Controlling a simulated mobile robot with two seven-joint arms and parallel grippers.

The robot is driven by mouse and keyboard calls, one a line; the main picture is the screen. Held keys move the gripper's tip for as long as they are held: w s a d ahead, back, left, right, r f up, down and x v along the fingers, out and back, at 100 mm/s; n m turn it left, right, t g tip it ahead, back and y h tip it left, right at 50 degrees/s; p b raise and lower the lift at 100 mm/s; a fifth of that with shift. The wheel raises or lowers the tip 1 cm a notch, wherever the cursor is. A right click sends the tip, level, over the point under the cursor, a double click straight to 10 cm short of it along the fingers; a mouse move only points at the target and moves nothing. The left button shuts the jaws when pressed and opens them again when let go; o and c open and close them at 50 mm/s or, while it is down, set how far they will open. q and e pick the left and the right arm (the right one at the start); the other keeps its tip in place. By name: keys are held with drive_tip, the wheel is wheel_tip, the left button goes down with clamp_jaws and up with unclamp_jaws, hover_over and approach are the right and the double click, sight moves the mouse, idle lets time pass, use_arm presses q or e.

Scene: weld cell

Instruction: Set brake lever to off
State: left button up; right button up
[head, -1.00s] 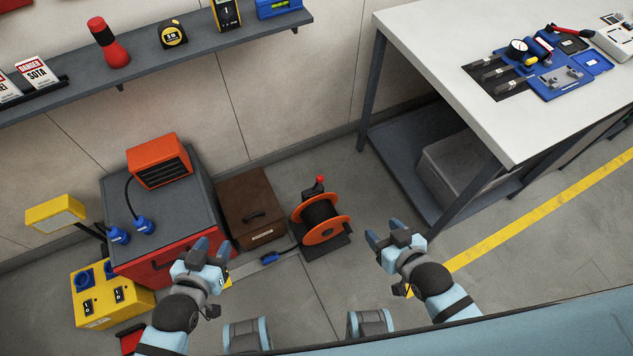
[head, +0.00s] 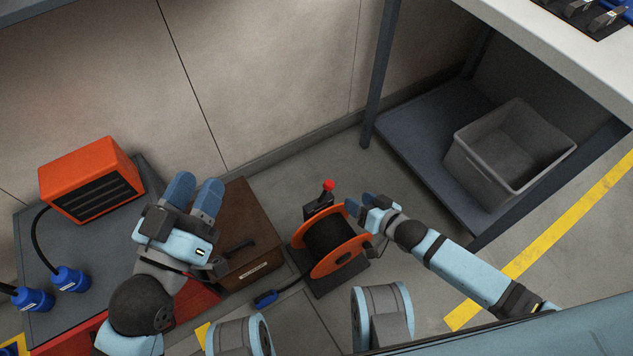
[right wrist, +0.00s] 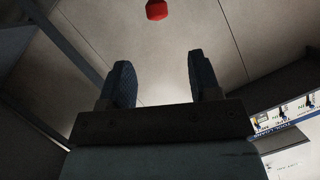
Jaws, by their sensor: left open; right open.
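The brake lever, a short dark stem with a red knob (head: 328,185), stands up at the back of the orange cable reel (head: 326,245) on the floor. The red knob (right wrist: 157,10) also shows at the top of the right wrist view, ahead of and between the fingers, apart from them. My right gripper (head: 358,204) is open and empty, just right of the lever and close above the reel's right flange. My left gripper (head: 195,192) is open and empty above the brown case, left of the reel and well away from the lever.
The brown case (head: 250,248) stands left of the reel. An orange heater (head: 91,178) sits on a grey-topped cabinet at the left. A grey bin (head: 480,160) is on the workbench's lower shelf (head: 420,150) at the right. A blue cable plug (head: 265,298) lies before the reel.

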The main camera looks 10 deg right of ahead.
sight(332, 184)
drive_tip(key=b+x, duration=0.5)
drive_tip(key=x, duration=0.7)
drive_tip(key=shift+w+f, duration=0.25)
drive_tip(key=shift+f, duration=0.05)
use_arm(q)
wheel_tip(332, 184, down, 8)
drive_tip(key=m+g, duration=0.1)
drive_tip(key=g, duration=0.2)
drive_tip(key=shift+d+b, duration=0.3)
drive_tip(key=shift+d, duration=0.05)
use_arm(e)
drive_tip(key=shift+w+a+f, duration=0.15)
drive_tip(key=shift+w+a, duration=0.25)
drive_tip(key=shift+w, duration=0.2)
drive_tip(key=shift+c, duration=0.2)
clamp_jaws()
